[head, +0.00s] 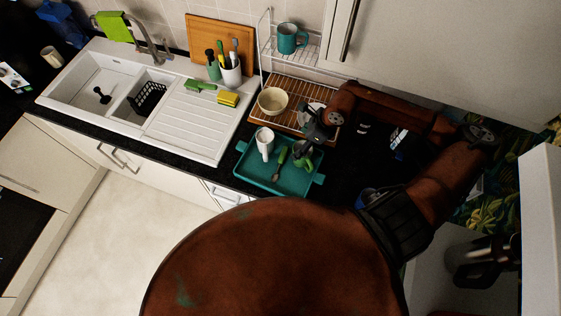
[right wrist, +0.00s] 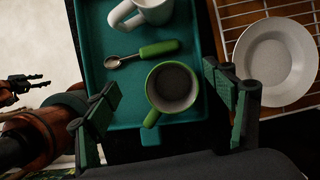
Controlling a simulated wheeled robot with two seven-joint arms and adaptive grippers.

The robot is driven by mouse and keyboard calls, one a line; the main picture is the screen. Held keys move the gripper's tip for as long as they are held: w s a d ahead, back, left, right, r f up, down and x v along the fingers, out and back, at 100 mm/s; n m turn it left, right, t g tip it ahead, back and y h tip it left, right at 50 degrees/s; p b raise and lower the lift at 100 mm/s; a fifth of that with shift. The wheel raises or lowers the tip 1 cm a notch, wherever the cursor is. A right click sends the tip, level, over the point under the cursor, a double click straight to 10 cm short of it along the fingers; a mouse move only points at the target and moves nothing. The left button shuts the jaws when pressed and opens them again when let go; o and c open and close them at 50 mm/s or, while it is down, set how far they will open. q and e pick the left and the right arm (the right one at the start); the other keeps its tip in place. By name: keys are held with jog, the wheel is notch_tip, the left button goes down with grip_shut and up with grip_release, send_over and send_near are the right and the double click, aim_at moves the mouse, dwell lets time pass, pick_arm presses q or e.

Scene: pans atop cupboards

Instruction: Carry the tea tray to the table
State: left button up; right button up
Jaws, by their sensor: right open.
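The teal tea tray (head: 247,172) lies on the dark counter. It carries a white mug (head: 265,143), a green-handled spoon (head: 280,163) and a green mug, partly hidden by my right gripper (head: 312,137) in the head view. In the right wrist view, the tray (right wrist: 95,60) has the green mug (right wrist: 172,86) near its end, beside a handle tab (right wrist: 150,137). My right gripper (right wrist: 165,103) is open above that end, its fingers framing the green mug. Contact cannot be told. A small dark-fingered arm end, likely my left gripper (right wrist: 25,85), shows at the left. No table is identifiable.
A rack (head: 300,88) behind the tray holds a bowl (head: 272,100), a plate (right wrist: 275,62) and a teal mug (head: 290,39). A white sink (head: 180,130) is left. A wall cupboard (head: 440,45) overhangs the right. Floor (head: 105,235) is clear at lower left.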

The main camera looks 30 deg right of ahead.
aim_at(286, 155)
pick_arm(q)
jog(key=shift+o, duration=0.4)
pick_arm(e)
jog(key=shift+c, duration=0.5)
